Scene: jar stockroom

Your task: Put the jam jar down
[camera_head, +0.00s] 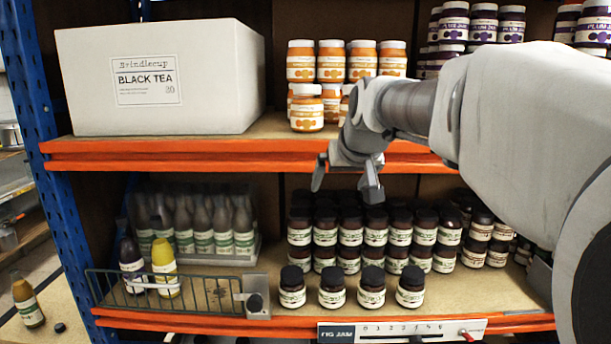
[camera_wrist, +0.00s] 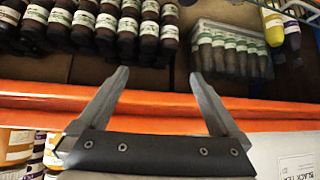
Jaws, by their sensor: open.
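My gripper (camera_head: 345,186) is open and empty, in front of the upper shelf's orange edge and above the lower shelf. The wrist view shows its two fingers (camera_wrist: 159,76) spread with nothing between them. Several dark-lidded fig jam jars (camera_head: 371,288) stand upright in a front row on the lower shelf, with stacked ones (camera_head: 350,235) behind; they also show in the wrist view (camera_wrist: 128,28). An orange jam jar (camera_head: 307,110) stands on the upper shelf in front of others like it. Which jar the task means cannot be told.
A white Black Tea box (camera_head: 215,75) fills the upper shelf's left. Plum jam jars (camera_head: 483,25) are stacked at upper right. A clear case of bottles (camera_head: 245,248) and a wire basket (camera_head: 215,298) with two bottles stand at lower left.

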